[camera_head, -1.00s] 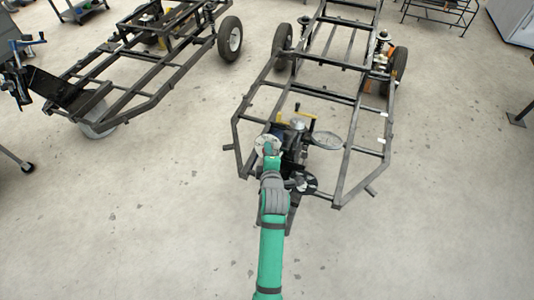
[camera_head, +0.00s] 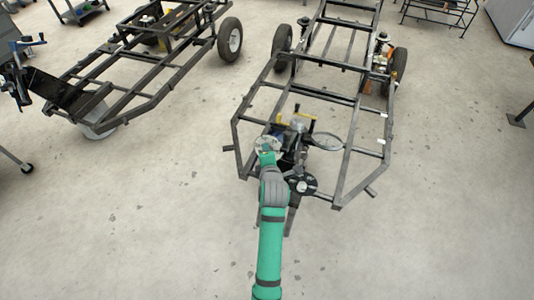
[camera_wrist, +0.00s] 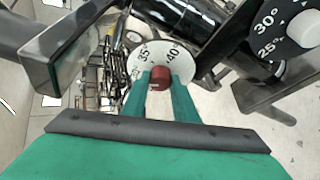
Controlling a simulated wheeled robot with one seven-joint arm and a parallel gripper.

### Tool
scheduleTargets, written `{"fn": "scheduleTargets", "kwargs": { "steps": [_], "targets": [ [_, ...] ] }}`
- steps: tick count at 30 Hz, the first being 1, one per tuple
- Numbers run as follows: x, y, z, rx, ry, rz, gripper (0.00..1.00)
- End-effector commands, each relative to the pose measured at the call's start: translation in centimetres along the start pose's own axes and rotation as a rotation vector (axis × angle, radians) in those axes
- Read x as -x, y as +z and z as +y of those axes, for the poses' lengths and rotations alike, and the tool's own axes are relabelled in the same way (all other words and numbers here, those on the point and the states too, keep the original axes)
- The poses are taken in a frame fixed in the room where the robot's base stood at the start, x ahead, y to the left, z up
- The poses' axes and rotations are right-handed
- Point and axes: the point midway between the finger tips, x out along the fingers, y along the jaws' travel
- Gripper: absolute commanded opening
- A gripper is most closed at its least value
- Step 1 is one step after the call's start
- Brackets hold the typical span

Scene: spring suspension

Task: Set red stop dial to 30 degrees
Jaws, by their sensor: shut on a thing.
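The red stop dial's red knob (camera_wrist: 160,78) sits at the centre of a round white scale plate (camera_wrist: 140,60) in the wrist view. The knob's pointer is not clear to me. In the head view the pale scale plate (camera_head: 267,143) shows at the end of my green arm, at the front of the frame, and my gripper largely hides the knob.
A black dial (camera_wrist: 284,48) with a white knob, marked 30° and 25°, stands close on the right. A second chassis (camera_head: 150,75) stands left; open floor lies in front.

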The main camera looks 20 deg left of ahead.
Motion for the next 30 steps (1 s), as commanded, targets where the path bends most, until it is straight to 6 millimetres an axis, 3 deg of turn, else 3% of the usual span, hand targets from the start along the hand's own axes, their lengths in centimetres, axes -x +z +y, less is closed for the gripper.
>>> {"fn": "scheduleTargets", "kwargs": {
  "steps": [1,2,4,17,30],
  "targets": [
    [0.0,0.1,-0.1,0.000,-0.001,-0.002,0.04],
    [0.0,0.1,-0.1,0.000,-0.001,-0.002,0.28],
    [0.0,0.1,-0.1,-0.001,-0.001,-0.003,0.45],
    [0.9,0.1,0.0,-0.001,0.001,-0.002,0.45],
    [8.5,0.1,-0.1,0.000,0.000,-0.003,0.45]
  ]
}}
